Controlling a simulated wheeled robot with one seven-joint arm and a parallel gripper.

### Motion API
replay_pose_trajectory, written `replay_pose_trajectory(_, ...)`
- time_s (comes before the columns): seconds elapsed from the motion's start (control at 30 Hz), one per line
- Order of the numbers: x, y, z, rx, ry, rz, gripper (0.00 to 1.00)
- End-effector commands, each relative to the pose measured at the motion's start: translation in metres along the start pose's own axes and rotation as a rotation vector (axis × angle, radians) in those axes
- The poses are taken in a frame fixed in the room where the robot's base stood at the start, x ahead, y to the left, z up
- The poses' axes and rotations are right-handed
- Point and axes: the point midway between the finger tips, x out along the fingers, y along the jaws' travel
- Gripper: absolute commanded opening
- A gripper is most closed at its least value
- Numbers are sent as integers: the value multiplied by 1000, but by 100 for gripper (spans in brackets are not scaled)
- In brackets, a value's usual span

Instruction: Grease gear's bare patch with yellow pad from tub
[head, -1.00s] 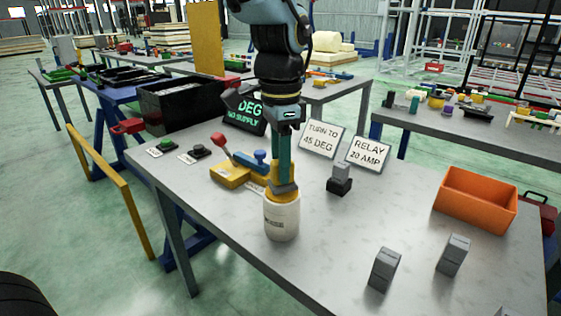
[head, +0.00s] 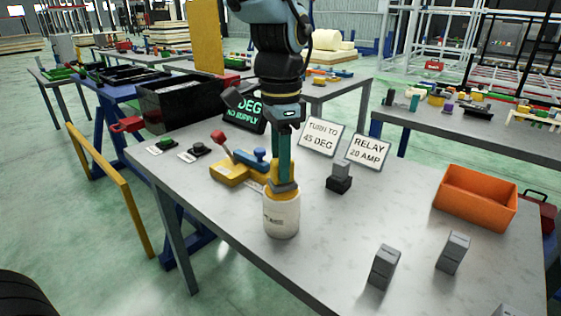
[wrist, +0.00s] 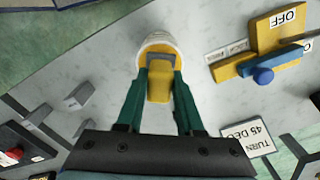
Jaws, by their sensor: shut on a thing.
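A white tub (head: 281,218) with a printed label stands upright near the front edge of the grey table. My gripper (head: 284,178) points down over its mouth. Its teal fingers are shut on a yellow pad with a grey part (wrist: 159,84), seen between the fingertips in the wrist view. The pad's lower end is at or inside the tub's rim (wrist: 157,40); I cannot tell how deep it sits. I cannot make out a gear with a bare patch in either view.
Behind the tub is a yellow block with red and blue levers (head: 232,172). A grey relay on a black base (head: 339,177) stands to the right, before two signs. An orange bin (head: 475,200) and grey blocks (head: 384,266) are further right. The table between is clear.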

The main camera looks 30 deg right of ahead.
Motion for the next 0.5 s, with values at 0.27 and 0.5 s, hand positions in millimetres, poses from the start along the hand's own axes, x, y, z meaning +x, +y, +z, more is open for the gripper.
replay_pose_trajectory(0.27, 4, 0, 0, 0, 0, 0, 0)
replay_pose_trajectory(0.5, 6, 0, 0, 0, 0, 0, 0)
